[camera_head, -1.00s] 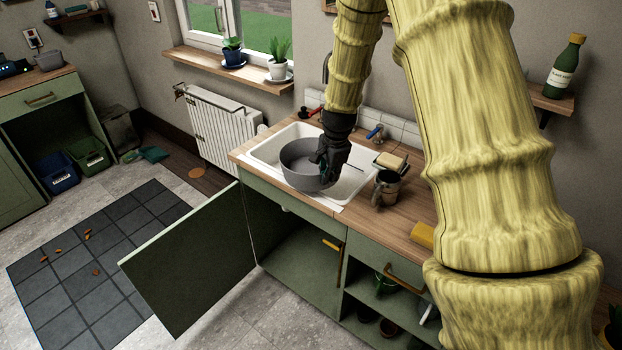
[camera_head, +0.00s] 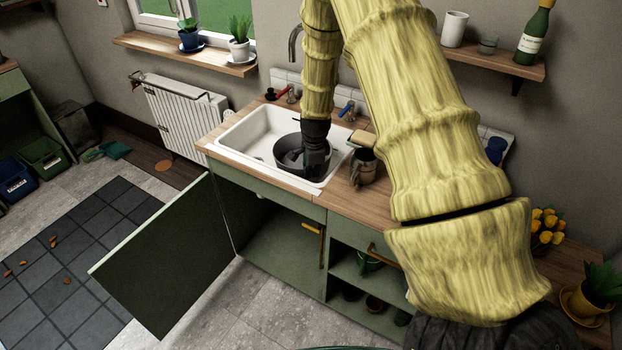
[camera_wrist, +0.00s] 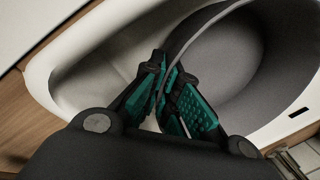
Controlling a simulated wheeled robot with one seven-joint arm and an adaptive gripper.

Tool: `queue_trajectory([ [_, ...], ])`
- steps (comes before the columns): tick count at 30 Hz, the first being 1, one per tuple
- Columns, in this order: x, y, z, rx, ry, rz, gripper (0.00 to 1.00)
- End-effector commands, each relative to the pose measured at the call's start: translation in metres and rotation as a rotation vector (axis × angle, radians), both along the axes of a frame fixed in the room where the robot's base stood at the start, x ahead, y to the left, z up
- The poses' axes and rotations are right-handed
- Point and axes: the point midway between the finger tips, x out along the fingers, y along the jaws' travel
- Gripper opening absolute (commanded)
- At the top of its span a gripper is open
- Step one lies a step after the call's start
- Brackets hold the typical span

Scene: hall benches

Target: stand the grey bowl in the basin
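The grey bowl (camera_head: 286,147) is down inside the white basin (camera_head: 237,135), toward its right side, and looks about upright. Its near wall is partly behind the basin's front rim, and I cannot tell whether it touches the basin floor. My gripper (camera_head: 314,168) points down at the bowl's right side. In the wrist view my gripper (camera_wrist: 167,85) has its teal-padded fingers closed on either side of the wall of the bowl (camera_wrist: 235,65), with the basin (camera_wrist: 90,85) around it.
The cabinet door (camera_head: 160,255) hangs open below. The basin's left part is clear.

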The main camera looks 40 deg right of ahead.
Motion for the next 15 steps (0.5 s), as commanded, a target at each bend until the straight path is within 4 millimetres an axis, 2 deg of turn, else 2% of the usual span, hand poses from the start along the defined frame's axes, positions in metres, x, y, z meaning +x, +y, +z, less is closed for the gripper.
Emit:
queue_trajectory([
  [12, -0.001, -0.001, -0.039, 0.001, 0.002, -0.001, 0.00],
  [15, -0.001, -0.001, -0.041, 0.000, 0.000, 0.000, 0.00],
])
